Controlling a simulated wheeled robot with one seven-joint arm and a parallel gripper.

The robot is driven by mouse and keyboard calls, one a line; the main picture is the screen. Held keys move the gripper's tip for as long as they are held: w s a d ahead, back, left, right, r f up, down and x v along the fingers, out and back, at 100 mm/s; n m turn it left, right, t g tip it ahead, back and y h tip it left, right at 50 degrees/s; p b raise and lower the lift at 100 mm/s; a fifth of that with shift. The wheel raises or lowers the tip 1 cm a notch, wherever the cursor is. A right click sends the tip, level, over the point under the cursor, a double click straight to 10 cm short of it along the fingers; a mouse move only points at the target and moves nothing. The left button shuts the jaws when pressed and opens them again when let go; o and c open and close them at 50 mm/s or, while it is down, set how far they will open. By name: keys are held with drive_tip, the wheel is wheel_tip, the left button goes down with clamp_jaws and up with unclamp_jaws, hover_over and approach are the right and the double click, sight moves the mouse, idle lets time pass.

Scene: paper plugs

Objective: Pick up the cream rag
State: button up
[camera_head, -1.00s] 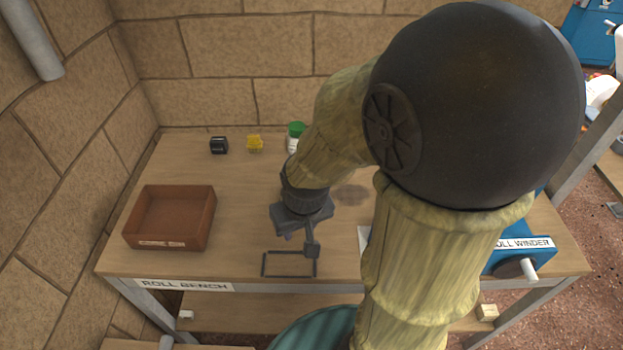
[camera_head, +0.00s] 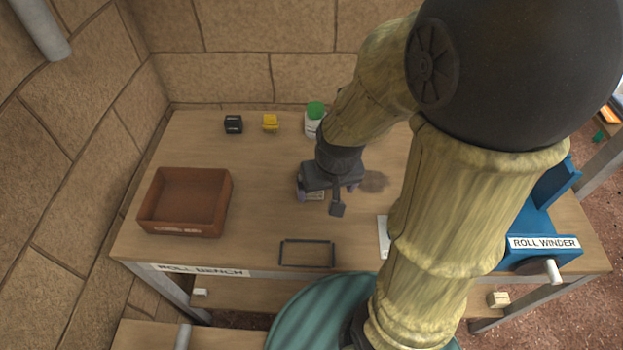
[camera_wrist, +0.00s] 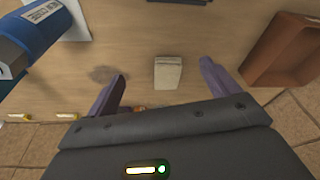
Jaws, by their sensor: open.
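The cream rag (camera_wrist: 168,73) is a small, folded, pale block lying on the wooden bench. In the wrist view it shows between and beyond the two purple fingers of my gripper (camera_wrist: 162,70), apart from both. In the head view my gripper (camera_head: 327,192) hangs over the middle of the bench and points down. A pale part of the rag (camera_head: 316,196) shows below it, and the rest is hidden by the gripper. My gripper is open and empty.
A brown open tray (camera_head: 185,235) stands left on the bench (camera_head: 250,215). A dark rectangular outline (camera_head: 307,265) lies near the front edge. A black item (camera_head: 233,124), a yellow item (camera_head: 270,122) and a green-capped bottle (camera_head: 314,118) stand behind. The blue roll winder (camera_head: 545,218) is right.

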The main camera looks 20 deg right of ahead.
drive_tip(key=w+r+m+g+p, duration=0.1)
drive_tip(key=w+r+m+p, duration=0.2)
drive_tip(key=w+p, duration=0.8)
drive_tip(key=p, duration=0.6)
drive_tip(key=shift+a+r+h, duration=0.3)
drive_tip(key=shift+a+r, duration=0.05)
drive_tip(key=f, duration=0.4)
drive_tip(key=w+f+p, duration=0.1)
drive_tip(key=f, duration=0.3)
drive_tip(key=f+p, duration=0.1)
drive_tip(key=f, duration=0.3)
drive_tip(key=shift+w+d, duration=0.2)
drive_tip(key=shift+d, duration=0.05)
drive_tip(key=shift+f+p, duration=0.1)
drive_tip(key=shift+p, duration=0.25)
